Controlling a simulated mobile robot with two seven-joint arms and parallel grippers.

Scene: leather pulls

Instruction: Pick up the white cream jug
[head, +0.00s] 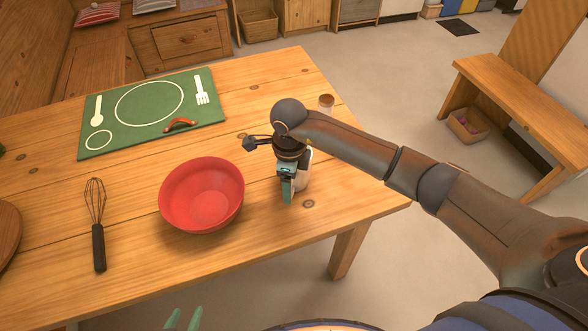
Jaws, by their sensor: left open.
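A white object (304,172), which looks like the cream jug, stands near the table's right edge. It is mostly hidden behind my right gripper (287,190), so its shape is hard to make out. The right arm reaches in from the right, and its teal fingers point down at the white object. I cannot tell whether they are around it or beside it, or whether they are closed. My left gripper (183,320) shows only as two teal fingertips at the bottom edge, apart and empty, in front of the table.
A red bowl (202,194) stands just left of the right gripper. A whisk (97,225) lies farther left. A green place mat (150,130) with a small red-orange curved piece (180,125) lies behind. A small jar (326,104) stands behind the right forearm. The front tabletop is clear.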

